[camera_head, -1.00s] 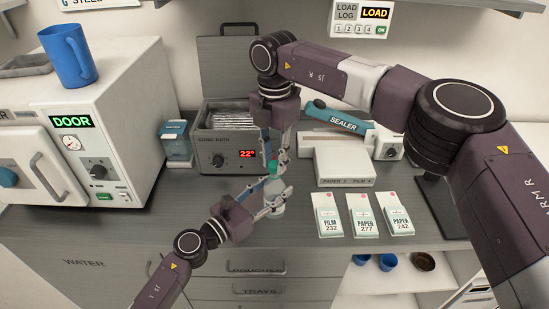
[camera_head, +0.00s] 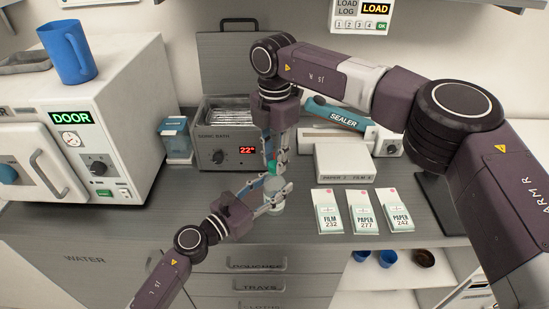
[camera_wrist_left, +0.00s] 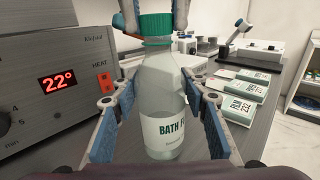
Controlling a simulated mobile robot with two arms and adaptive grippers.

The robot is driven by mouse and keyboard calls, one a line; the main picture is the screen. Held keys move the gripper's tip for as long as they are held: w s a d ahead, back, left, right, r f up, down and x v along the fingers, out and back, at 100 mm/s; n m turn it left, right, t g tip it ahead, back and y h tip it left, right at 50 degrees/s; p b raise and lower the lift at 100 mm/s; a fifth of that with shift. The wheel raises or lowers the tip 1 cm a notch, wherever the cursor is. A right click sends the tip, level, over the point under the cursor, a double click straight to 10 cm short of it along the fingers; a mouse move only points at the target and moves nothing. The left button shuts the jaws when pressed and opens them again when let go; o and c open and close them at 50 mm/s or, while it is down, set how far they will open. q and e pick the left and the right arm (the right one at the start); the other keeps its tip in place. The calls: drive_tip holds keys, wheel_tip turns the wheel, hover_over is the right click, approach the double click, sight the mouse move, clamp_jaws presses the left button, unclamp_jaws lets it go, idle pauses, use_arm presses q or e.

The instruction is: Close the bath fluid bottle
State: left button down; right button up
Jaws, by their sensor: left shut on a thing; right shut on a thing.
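The bath fluid bottle (camera_head: 276,194) stands upright in front of the sonic bath; it is clear with a white label in the left wrist view (camera_wrist_left: 165,100). My left gripper (camera_head: 272,202) is shut on the bottle body, one finger on each side. My right gripper (camera_head: 275,165) comes from above and is shut on the cap. In the head view its fingers partly hide the cap (camera_head: 271,173).
The sonic bath (camera_head: 218,158), showing 22°, stands close behind the bottle. The sealer (camera_head: 345,117) and a paper box (camera_head: 344,164) are to the right. Several pouch packs (camera_head: 363,212) lie at the right front. A sterilizer (camera_head: 125,110) fills the left.

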drive_tip(key=m, duration=1.5)
drive_tip(key=o, duration=0.7)
drive_tip(key=shift+r, duration=0.1)
drive_tip(key=shift+r, duration=2.15)
